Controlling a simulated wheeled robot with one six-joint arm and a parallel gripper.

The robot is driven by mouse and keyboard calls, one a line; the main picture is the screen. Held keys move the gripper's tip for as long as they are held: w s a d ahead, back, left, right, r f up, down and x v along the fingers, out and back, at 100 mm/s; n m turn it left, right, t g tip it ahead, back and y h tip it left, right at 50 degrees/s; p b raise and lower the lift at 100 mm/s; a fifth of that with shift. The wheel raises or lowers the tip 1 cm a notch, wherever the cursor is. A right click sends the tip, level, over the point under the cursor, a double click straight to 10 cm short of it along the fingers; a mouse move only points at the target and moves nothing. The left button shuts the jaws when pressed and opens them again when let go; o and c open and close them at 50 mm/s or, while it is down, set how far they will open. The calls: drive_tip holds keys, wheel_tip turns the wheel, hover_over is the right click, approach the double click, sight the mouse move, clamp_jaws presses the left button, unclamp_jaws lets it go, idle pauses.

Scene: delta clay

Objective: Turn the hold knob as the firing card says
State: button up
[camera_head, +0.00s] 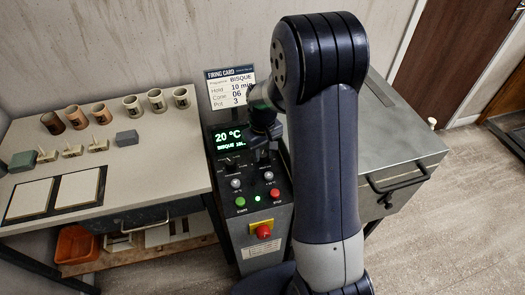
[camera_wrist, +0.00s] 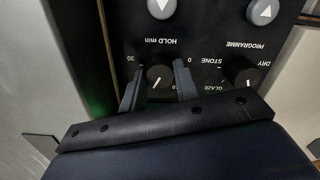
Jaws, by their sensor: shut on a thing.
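The firing card (camera_head: 231,88) stands behind the kiln controller and reads BISQUE, Hold 10 min, Cone 06. The black hold knob (camera_wrist: 159,77) shows in the wrist view, upside down, under the label HOLD min, with 30 at its left and 0 at its right. A pale pointer line shows on it, partly between the fingers; its exact reading is unclear. My gripper (camera_wrist: 158,90) is shut on the hold knob, one finger on each side. In the head view my gripper (camera_head: 263,146) hides the knob.
The programme knob (camera_wrist: 240,72) is close beside the right finger. Grey arrow buttons (camera_wrist: 162,8) lie above. The controller display (camera_head: 230,138) reads 20 °C and BISQUE. The panel has a green button (camera_head: 240,202) and red switch (camera_head: 263,231). A kiln (camera_head: 405,145) stands right.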

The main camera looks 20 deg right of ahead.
sight(262, 154)
drive_tip(key=n, duration=0.5)
drive_tip(key=shift+n+b, duration=0.35)
drive_tip(key=shift+n, duration=0.05)
drive_tip(key=n, duration=0.5)
drive_tip(key=shift+n, duration=0.3)
drive_tip(key=o, duration=1)
drive_tip(key=shift+c, duration=0.2)
drive_tip(key=shift+r, duration=0.1)
wheel_tip(262, 154, up, 11)
drive_tip(key=shift+f, duration=0.2)
